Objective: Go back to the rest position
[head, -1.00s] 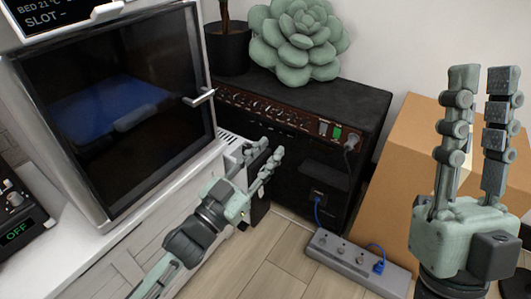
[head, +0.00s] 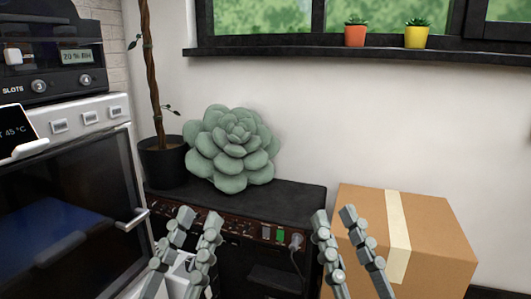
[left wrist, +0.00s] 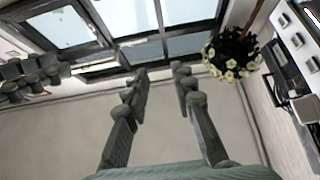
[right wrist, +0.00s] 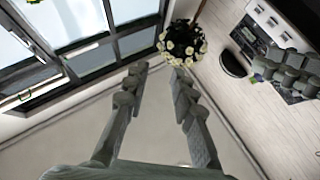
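My left gripper (head: 196,226) is at the bottom of the head view, in front of the black amplifier, with its two fingers apart and nothing between them. My right gripper (head: 333,218) is at the bottom right of the head view, in front of the cardboard box, also with fingers apart and empty. Both point upward side by side. The left wrist view shows the left gripper's fingers (left wrist: 160,80) spread and empty. The right wrist view shows the right gripper's fingers (right wrist: 155,78) spread and empty.
The white machine with a dark door (head: 70,205) stands at the left. A black amplifier (head: 300,198) carries a green succulent cushion (head: 235,150) and a plant pot (head: 163,162). A cardboard box (head: 440,240) is at the right. Small pots (head: 355,33) stand on the windowsill.

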